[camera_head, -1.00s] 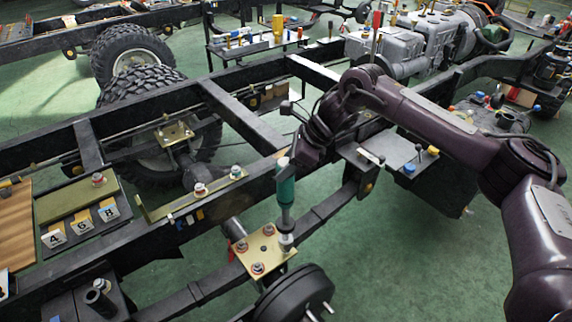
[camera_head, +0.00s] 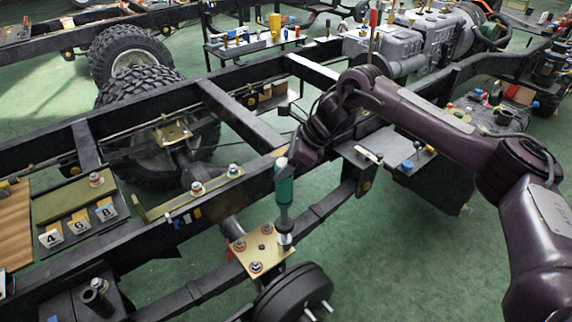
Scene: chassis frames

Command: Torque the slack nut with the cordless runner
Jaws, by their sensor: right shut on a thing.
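The cordless runner (camera_head: 284,190), with a teal body and a grey lower shaft, stands upright over the right corner of a brass plate (camera_head: 262,250). Its lower end is at a nut (camera_head: 285,240) there, mostly hidden by the tool. Other nuts with reddish rings show on the plate at left (camera_head: 239,245) and front (camera_head: 256,267). My right gripper (camera_head: 291,162) is shut on the upper part of the runner; its fingers are dark and hard to make out. I cannot tell which nut is slack. My left gripper is out of view.
Dark chassis rails (camera_head: 150,235) run across the view, with a crossmember (camera_head: 240,115) behind. A black round drum (camera_head: 292,294) lies just in front of the plate. Number tags (camera_head: 78,226) sit at left. Green floor is open at right.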

